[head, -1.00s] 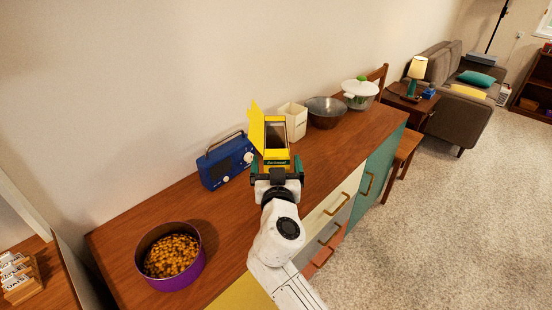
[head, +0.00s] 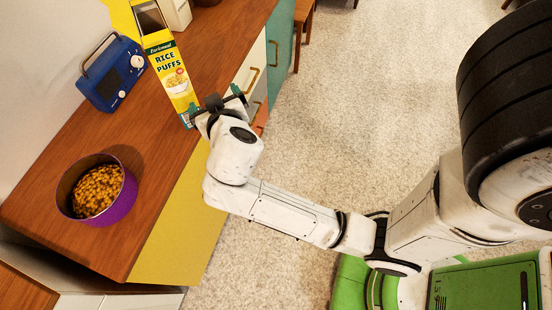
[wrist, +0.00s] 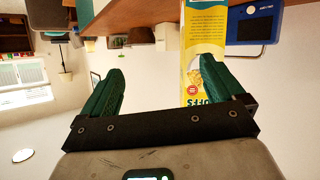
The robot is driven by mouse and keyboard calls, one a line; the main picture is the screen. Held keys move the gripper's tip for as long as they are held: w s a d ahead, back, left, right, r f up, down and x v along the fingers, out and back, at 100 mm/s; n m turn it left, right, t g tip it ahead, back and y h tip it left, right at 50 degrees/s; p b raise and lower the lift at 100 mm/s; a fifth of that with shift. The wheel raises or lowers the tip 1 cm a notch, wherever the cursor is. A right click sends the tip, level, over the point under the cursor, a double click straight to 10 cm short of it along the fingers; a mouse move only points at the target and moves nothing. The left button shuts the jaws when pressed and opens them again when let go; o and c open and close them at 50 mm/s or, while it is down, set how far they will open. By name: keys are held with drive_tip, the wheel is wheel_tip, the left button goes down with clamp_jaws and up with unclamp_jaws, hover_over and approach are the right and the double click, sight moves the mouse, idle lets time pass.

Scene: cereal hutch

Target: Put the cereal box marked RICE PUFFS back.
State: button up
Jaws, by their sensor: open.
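The yellow RICE PUFFS cereal box (head: 172,72) stands upright on the wooden hutch top, near its front edge. Its top is open, with a yellow flap raised. My gripper (head: 216,104) is open and empty, in front of the box's lower part on the room side. In the wrist view, which looks upside down, the box (wrist: 205,35) shows beyond my right-hand finger, which covers part of it. My gripper (wrist: 155,80) has its two green fingers spread wide there. I cannot tell whether the right-hand finger touches the box.
A blue radio (head: 112,72) stands left of the box. A purple bowl of cereal (head: 97,188) sits nearer on the wooden top (head: 50,215). A cream container (head: 177,12) is behind the box. Open carpet (head: 350,90) lies to the right.

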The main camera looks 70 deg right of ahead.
drive_tip(key=s+a+f+n+g+y, duration=0.3)
drive_tip(key=s+a+f+g+y, duration=0.1)
drive_tip(key=s+f, duration=0.4)
drive_tip(key=s+a+f+n+g+y, duration=0.4)
drive_tip(key=s+f, duration=0.4)
drive_tip(key=s, duration=0.2)
drive_tip(key=shift+s+a+n+y, duration=0.35)
drive_tip(key=shift+a+y, duration=0.2)
drive_tip(key=shift+y, duration=0.35)
